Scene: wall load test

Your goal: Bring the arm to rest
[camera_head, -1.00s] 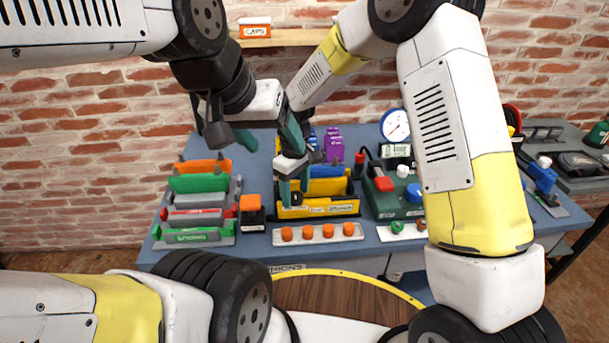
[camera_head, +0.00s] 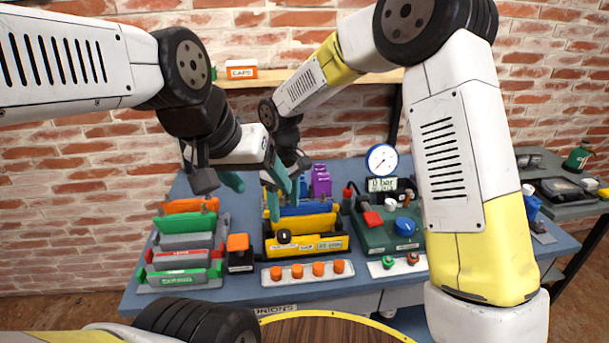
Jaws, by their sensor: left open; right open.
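My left gripper (camera_head: 252,180), with teal fingers, hangs from the white and black arm at the left. It is open and in the air in front of the workbench's back part. The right gripper's wrist is partly hidden behind the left hand. I see nothing held in either gripper.
The blue workbench (camera_head: 197,295) carries a grey rack (camera_head: 180,279) of coloured plates, an orange-topped block (camera_head: 239,253), a strip with orange caps (camera_head: 302,273) and a green test box (camera_head: 378,238) below a gauge (camera_head: 382,160). A shelf (camera_head: 345,79) holds a caps box (camera_head: 242,69).

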